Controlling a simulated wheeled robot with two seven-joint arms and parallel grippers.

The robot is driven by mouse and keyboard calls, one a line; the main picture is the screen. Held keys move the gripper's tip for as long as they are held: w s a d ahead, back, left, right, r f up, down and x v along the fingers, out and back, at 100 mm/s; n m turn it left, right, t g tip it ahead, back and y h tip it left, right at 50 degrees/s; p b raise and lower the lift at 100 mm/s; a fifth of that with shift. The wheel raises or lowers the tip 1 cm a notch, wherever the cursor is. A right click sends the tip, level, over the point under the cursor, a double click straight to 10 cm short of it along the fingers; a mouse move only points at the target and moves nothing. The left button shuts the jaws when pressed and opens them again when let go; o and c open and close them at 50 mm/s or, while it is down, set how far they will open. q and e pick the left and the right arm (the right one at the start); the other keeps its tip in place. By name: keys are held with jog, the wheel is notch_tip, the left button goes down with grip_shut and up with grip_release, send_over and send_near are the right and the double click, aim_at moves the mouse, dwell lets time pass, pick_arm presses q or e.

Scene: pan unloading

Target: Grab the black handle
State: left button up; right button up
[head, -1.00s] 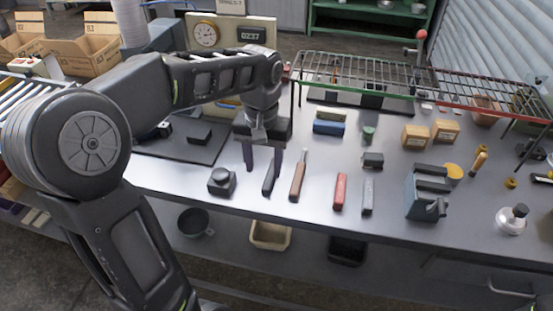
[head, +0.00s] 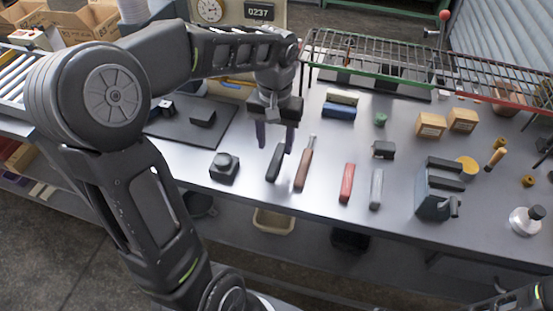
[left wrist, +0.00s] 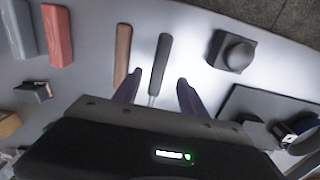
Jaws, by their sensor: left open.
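The black handle (head: 274,164) lies on the grey workbench, pointing toward the front edge; a thin metal shank extends from it in the left wrist view (left wrist: 160,62). My left gripper (head: 276,142) is open and empty, pointing down at the far end of the black handle. In the left wrist view the two purple-grey fingertips (left wrist: 160,82) stand on either side of the shank end, apart from it. A brown handle (head: 304,168) lies close to its right; in the left wrist view that brown handle (left wrist: 123,52) is near one fingertip. My right gripper does not show.
A black knobbed block (head: 224,167) is left of the handle. A red bar (head: 347,183) and a grey bar (head: 376,189) lie to the right. A wire rack (head: 400,62) stands behind. The bench's front edge is close.

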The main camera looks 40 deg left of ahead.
aim_at(277, 158)
pick_arm(q)
notch_tip(277, 158, down, 5)
jog(key=shift+w+d+f+p, duration=0.1)
jog(key=shift+f+p, duration=0.05)
jog(key=shift+p, duration=0.45)
jog(key=shift+c, duration=0.2)
grip_shut()
dwell(0.6)
